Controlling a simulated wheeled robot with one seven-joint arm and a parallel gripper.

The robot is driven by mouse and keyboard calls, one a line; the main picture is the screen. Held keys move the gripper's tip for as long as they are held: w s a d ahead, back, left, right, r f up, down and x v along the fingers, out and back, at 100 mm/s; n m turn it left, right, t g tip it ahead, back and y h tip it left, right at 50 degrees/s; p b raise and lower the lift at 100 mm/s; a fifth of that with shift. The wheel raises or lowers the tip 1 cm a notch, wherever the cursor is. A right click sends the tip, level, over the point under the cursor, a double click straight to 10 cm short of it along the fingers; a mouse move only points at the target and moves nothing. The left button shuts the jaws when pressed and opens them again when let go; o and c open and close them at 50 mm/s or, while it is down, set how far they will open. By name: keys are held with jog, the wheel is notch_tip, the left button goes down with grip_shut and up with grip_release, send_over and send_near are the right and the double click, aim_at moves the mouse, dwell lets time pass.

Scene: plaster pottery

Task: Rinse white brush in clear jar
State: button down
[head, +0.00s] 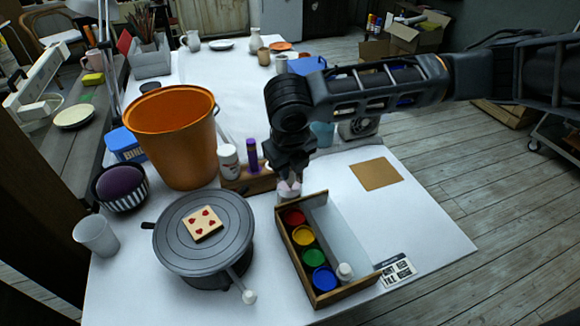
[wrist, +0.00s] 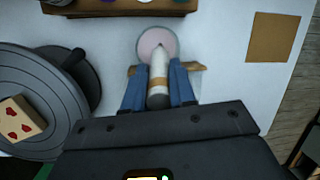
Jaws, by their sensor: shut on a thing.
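My gripper (head: 289,172) is shut on the white brush (wrist: 158,72), which has a tan band and a dark near end. In the wrist view, the brush sits between the blue fingers (wrist: 158,88). Its far end overlaps the mouth of a small round jar (wrist: 146,41) with pinkish contents. I cannot tell how deep the brush reaches into it. In the head view, this pale jar (head: 288,194) is right below my gripper, behind the paint box, and partly hidden. A translucent cup (head: 97,237) stands at the table's left edge.
The wooden paint box (head: 325,301) holds several coloured pots and a white bottle. A grey turntable (head: 180,258) bears a tile with red hearts (head: 204,224). An orange bucket (head: 177,140), a white bottle (head: 229,160) and a purple tube (head: 252,157) stand close left. The table's right side is mostly clear.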

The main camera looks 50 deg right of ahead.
jog(key=shift+r+p, duration=1.95)
jog(key=shift+r, duration=0.7)
jog(key=shift+r+p, duration=1.15)
jog(key=shift+r, duration=0.4)
